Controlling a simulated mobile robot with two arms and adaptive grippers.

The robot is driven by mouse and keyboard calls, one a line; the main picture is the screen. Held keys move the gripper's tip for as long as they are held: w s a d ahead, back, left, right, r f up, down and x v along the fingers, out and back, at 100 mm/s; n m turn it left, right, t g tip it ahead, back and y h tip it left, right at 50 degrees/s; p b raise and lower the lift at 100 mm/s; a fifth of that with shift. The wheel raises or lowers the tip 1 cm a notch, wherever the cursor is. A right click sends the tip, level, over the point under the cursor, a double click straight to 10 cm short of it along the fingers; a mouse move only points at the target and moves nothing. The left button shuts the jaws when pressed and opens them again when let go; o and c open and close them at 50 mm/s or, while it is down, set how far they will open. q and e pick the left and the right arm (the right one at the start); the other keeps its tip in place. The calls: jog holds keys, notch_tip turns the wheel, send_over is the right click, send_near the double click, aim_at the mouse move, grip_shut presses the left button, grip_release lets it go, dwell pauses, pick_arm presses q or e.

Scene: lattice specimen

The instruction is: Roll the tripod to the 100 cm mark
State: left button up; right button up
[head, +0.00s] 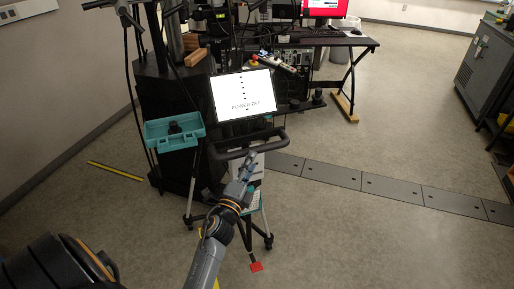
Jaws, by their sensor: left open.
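A wheeled stand that looks like the tripod stands in the middle, its legs (190,192) splayed on small dark casters (268,241). My left arm hides much of it, and its upper part merges with the dark equipment behind. My left gripper (250,158) is open and empty, just below a black curved handlebar (262,139); I cannot tell if it touches the bar. A small red marker (256,267) lies on the floor in front of the stand. I cannot read a 100 cm mark anywhere. My right gripper is not in view.
A screen (243,93) reading "POWER OFF" sits above the handlebar. A teal tray (158,138) juts out at left. A yellow strip (115,171) lies on the floor. Dark floor plates (390,187) run right. A black desk (335,40) stands behind.

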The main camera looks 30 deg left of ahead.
aim_at(257, 150)
pick_arm(q)
jog(key=x, duration=0.6)
jog(key=shift+c, duration=0.2)
grip_shut()
